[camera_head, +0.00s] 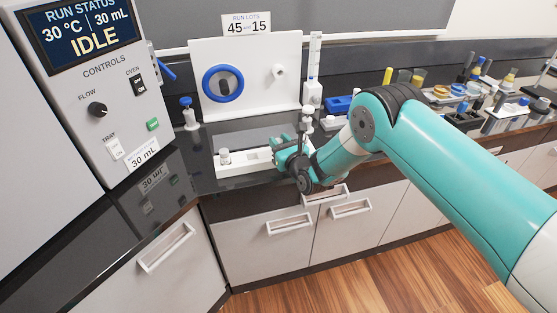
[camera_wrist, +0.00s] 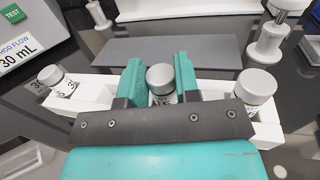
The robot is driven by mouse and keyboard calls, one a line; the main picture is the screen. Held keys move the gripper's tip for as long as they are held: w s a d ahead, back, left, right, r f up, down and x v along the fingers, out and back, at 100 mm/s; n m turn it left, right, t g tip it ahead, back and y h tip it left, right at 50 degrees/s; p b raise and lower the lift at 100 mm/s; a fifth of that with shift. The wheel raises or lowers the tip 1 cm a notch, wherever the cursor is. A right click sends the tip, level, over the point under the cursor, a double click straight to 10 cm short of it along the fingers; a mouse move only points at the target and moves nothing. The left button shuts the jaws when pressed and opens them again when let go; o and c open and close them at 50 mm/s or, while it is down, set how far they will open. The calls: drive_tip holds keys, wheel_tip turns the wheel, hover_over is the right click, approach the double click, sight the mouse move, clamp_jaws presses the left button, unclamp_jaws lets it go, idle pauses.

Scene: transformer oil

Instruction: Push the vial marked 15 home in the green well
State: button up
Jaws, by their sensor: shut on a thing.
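My gripper (camera_wrist: 159,70) is shut on a grey-capped vial (camera_wrist: 161,80), with one teal finger on each side of it. No green well shows; the fingers cover the rack there.
Behind the rack are a grey mat (camera_wrist: 165,50) and a white panel with a blue ring (camera_head: 222,84). A control cabinet (camera_head: 100,75) stands at left, with a green button (camera_wrist: 12,13). A white stand (camera_wrist: 268,42) is behind right. Bottles and blocks fill the far right counter.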

drive_tip(key=o, duration=1)
drive_tip(key=shift+s+d, duration=0.1)
drive_tip(key=shift+s, duration=0.05)
